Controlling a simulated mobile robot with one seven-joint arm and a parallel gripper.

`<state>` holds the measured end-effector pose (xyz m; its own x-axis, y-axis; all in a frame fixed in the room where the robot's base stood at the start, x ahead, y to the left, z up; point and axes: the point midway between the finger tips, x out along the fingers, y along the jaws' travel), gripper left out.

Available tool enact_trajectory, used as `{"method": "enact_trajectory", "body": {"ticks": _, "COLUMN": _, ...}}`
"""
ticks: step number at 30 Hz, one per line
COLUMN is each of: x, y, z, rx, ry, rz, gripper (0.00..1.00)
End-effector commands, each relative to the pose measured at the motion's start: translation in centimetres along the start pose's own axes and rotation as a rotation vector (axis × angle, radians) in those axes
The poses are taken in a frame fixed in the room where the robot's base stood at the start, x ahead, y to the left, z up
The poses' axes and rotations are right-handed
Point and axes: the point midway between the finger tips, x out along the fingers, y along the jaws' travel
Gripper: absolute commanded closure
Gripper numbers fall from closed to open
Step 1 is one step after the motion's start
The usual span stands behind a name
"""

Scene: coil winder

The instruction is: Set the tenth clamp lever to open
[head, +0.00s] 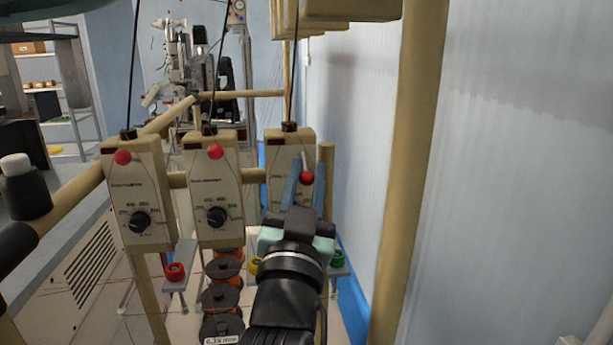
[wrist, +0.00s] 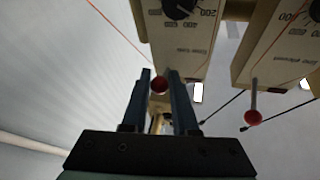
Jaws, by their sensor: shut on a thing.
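The clamp lever with a red ball knob (head: 306,178) hangs on the front of the rightmost beige tensioner box (head: 280,150). Its pale stem slopes down to the knob. My gripper (head: 305,168) has its two blue-grey fingers on either side of this lever. In the wrist view the red knob (wrist: 159,85) sits between the fingers of my gripper (wrist: 160,76), which are shut on the lever. My gripper hides the lower part of this box and its dial in the head view. No number is readable on the box, so I cannot tell its position in the row.
Two more boxes, the middle one (head: 213,190) and the left one (head: 137,195), stand left with red-knobbed levers and black dials. A beige post (head: 408,150) and the pale wall (head: 520,170) are close on the right. Thin red wires run around the boxes.

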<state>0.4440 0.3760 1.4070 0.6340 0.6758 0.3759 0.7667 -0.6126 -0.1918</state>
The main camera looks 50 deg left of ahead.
Motion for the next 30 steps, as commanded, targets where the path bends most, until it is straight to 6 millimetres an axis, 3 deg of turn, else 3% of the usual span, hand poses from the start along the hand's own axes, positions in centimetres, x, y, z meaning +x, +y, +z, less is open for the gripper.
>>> {"method": "enact_trajectory", "body": {"ticks": 14, "x": 0.2, "y": -0.1, "z": -0.8, "rx": -0.015, "ry": -0.065, "rz": 0.008, "gripper": 1.00}}
{"method": "enact_trajectory", "body": {"ticks": 30, "x": 0.8, "y": -0.6, "z": -3.3, "rx": -0.110, "ry": -0.430, "rz": 0.045, "gripper": 1.00}}
